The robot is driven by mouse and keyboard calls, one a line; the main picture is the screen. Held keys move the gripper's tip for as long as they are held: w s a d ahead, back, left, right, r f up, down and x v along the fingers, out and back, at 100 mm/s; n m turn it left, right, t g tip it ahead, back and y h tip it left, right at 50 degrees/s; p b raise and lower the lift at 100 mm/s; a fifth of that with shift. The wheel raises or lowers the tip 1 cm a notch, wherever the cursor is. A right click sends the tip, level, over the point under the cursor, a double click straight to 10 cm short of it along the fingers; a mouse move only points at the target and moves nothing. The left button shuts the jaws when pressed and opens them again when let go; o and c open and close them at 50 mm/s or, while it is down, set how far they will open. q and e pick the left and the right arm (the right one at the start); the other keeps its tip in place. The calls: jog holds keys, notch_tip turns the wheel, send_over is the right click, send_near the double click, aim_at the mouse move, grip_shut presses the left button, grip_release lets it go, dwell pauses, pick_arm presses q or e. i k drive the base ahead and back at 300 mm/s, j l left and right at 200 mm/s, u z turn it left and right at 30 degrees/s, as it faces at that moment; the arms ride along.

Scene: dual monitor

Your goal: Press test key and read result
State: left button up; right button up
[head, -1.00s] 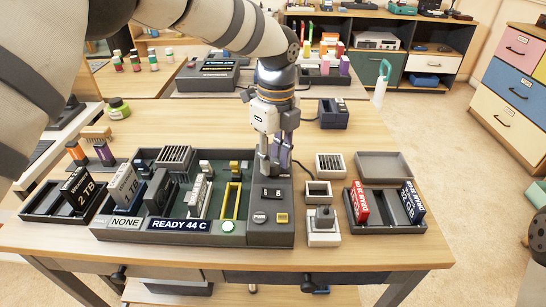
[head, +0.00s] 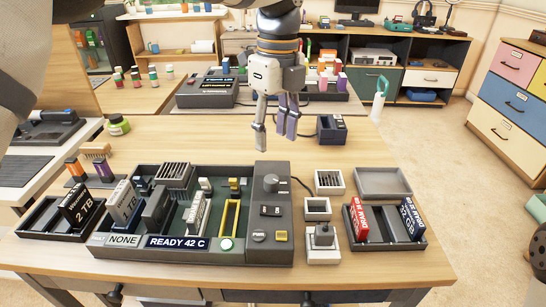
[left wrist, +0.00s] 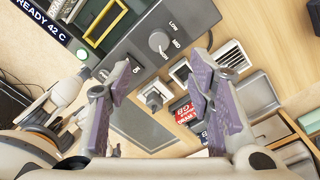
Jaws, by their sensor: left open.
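The test bench (head: 275,251) is a dark board tray with a control panel at its right end. The panel has a grey knob (head: 270,184), a small black switch or display (head: 270,211), a grey PWR key (head: 259,236) and a yellow key (head: 281,236) whose label is too small to read. The result display (head: 178,242) reads "READY 42 C". My left gripper (head: 275,140) is open and empty above and behind the panel. The left wrist view shows the knob (left wrist: 158,42) between its spread fingers.
A "NONE" label (head: 123,240) sits left of the display. A 2 TB drive rack (head: 40,222) stands at left. A rack (head: 383,241) with red and blue modules stands at right, beside small grey fixtures (head: 323,236). The front table strip is clear.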

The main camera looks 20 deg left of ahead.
aim_at(281, 235)
jog(key=k, duration=1)
